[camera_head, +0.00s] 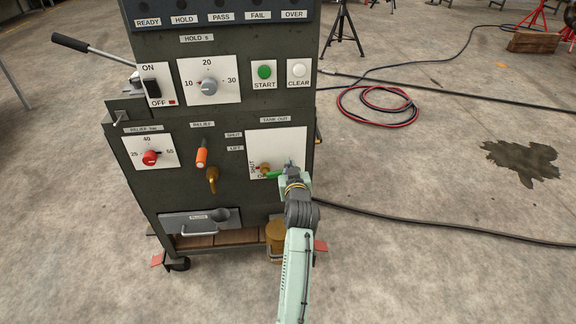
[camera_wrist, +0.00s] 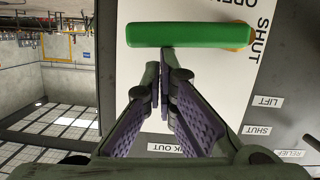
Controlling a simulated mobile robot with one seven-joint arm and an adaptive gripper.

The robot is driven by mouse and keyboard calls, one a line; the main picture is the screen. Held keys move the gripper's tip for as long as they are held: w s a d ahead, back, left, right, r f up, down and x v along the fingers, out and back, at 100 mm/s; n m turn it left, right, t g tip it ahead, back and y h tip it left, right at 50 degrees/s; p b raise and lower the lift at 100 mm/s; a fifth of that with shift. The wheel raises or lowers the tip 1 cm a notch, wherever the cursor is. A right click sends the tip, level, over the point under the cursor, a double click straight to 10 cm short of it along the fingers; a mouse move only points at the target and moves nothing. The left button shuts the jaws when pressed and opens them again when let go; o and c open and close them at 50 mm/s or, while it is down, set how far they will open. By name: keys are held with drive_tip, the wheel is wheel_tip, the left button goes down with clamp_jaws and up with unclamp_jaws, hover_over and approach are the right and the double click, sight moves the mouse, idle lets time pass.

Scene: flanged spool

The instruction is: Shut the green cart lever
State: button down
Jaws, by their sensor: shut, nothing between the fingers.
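The green lever (camera_head: 273,175) is on the white tank-out plate (camera_head: 290,140) at the lower right of the dark cart front. It runs roughly sideways from a brass pivot (camera_head: 264,167), its free end partly behind my gripper. In the wrist view the green lever (camera_wrist: 190,35) lies across the top, beside the printed words OPEN and SHUT. My gripper (camera_wrist: 163,55) is shut and empty, with its fingertips right at the lever's side near its middle. I cannot tell whether they touch it. In the head view my gripper (camera_head: 288,172) covers part of the plate.
An orange-handled relief lever (camera_head: 202,157) and a brass spout (camera_head: 212,178) stick out left of the plate. A red knob (camera_head: 150,158) is farther left. A drawer (camera_head: 200,222) is below. Floor right of the cart is open, with a cable (camera_head: 440,228) across it.

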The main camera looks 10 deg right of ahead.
drive_tip(key=shift+d+f, duration=0.15)
drive_tip(key=shift+f, duration=0.2)
idle(0.4)
